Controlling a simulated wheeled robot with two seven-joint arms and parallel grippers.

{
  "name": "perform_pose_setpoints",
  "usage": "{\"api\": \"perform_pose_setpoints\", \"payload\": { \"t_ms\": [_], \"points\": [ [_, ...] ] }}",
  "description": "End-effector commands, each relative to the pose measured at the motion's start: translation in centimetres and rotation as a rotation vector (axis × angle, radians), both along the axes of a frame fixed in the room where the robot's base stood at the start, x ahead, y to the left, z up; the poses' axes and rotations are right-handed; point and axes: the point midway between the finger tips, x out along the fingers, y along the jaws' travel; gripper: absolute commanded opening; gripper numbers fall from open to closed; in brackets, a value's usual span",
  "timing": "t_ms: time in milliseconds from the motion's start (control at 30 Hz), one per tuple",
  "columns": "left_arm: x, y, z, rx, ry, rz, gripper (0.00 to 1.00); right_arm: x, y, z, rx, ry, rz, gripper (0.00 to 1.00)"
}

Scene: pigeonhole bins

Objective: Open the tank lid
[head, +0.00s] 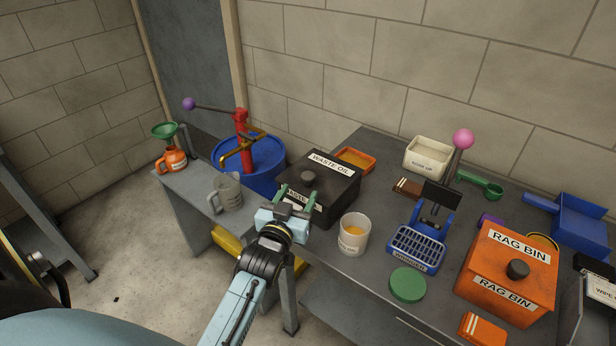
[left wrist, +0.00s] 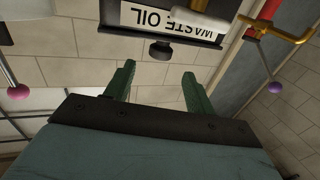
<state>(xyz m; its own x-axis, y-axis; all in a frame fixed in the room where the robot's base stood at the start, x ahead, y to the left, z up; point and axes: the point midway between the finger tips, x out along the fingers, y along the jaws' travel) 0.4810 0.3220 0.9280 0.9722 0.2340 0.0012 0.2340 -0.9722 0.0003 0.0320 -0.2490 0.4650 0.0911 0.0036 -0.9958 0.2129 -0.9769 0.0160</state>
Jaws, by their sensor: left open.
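The black waste oil tank (head: 343,198) stands on the grey table near the middle of the head view, with its lid (head: 335,165) lying flat on top. A dark round knob (head: 307,176) sits on the lid. My left gripper (head: 296,198) is open and empty at the tank's near side, its green fingers overlapping the front label in the picture. In the left wrist view, the green fingers (left wrist: 158,78) are spread, and a dark knob (left wrist: 160,50) shows past the tips beside the upside-down "WASTE OIL" label (left wrist: 170,20). My right gripper is not in view.
A cup of amber liquid (head: 354,236) stands close at the right. Farther right are a blue wringer (head: 418,248) and an orange rag bin (head: 500,290).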

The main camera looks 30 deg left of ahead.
Motion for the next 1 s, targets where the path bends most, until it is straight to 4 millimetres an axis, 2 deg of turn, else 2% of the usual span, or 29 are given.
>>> {"api": "perform_pose_setpoints", "payload": {
  "t_ms": [33, 200, 400, 600, 833, 867, 1000],
  "points": [
    [1.2, 0.3, 0.0, 0.002, -0.003, 0.0, 0.55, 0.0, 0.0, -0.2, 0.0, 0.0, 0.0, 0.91],
    [4.3, 1.1, 0.0, -0.001, -0.002, 0.0, 0.55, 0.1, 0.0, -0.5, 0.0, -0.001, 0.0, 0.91],
    [6.9, 1.7, 0.0, 0.0, 0.0, 0.0, 0.55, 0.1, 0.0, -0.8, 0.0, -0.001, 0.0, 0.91],
    [7.8, 1.9, 0.0, 0.001, 0.001, 0.0, 0.55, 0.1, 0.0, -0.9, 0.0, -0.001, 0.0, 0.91],
    [7.8, 1.9, 0.0, 0.0, 0.001, 0.0, 0.55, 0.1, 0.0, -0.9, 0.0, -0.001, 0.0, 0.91],
    [7.8, 1.9, 0.0, 0.0, 0.001, 0.0, 0.53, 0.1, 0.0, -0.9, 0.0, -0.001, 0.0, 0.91],
    [7.8, 1.9, 0.0, 0.0, 0.001, 0.0, 0.35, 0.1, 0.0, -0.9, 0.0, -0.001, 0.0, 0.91]
  ]
}}
